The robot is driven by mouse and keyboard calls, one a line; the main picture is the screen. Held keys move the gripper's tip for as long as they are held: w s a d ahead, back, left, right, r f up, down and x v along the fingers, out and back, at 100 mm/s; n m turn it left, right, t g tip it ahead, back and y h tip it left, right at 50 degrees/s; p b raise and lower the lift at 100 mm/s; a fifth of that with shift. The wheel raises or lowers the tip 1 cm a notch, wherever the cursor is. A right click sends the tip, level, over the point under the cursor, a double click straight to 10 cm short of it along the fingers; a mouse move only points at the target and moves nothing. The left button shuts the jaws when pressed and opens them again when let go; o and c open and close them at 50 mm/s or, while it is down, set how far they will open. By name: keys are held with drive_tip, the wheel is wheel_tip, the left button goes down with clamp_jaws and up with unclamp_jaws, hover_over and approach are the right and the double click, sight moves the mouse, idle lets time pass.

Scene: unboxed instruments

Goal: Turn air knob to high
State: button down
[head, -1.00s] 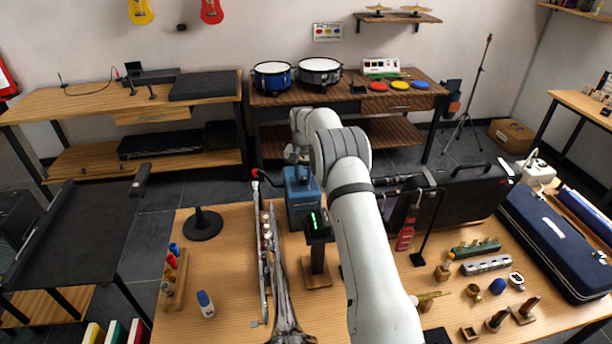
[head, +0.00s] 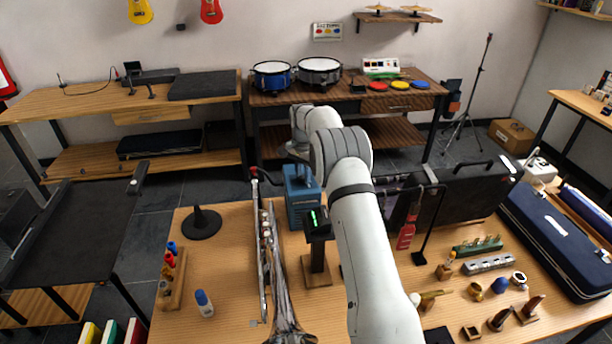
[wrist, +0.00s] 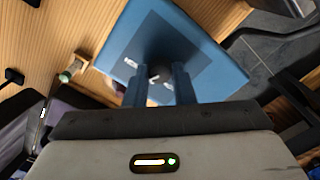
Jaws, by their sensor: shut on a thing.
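The blue box (head: 301,205) stands upright on the wooden table, left of my arm in the head view. In the wrist view the blue box (wrist: 207,62) fills the upper middle, with a darker square panel on its face. A small dark air knob (wrist: 157,73) sits on that panel. The panel's lettering is too blurred to read. My gripper (wrist: 160,80) has its two blue fingers at the knob, one on each side, shut on it. The fingers and the panel's shadow hide part of the knob, so its setting cannot be told. In the head view my arm hides the fingertips.
A red-handled item (head: 406,232) and a black case (head: 465,190) are to the right. The table's left part has free room.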

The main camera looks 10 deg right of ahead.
sight(303, 177)
drive_tip(key=m, duration=0.7)
drive_tip(key=shift+b, duration=0.4)
idle(0.3)
drive_tip(key=c, duration=1.2)
unclamp_jaws()
drive_tip(key=shift+a+r+b, duration=0.1)
drive_tip(key=shift+r+b, duration=0.45)
drive_tip(key=shift+r, duration=3.35)
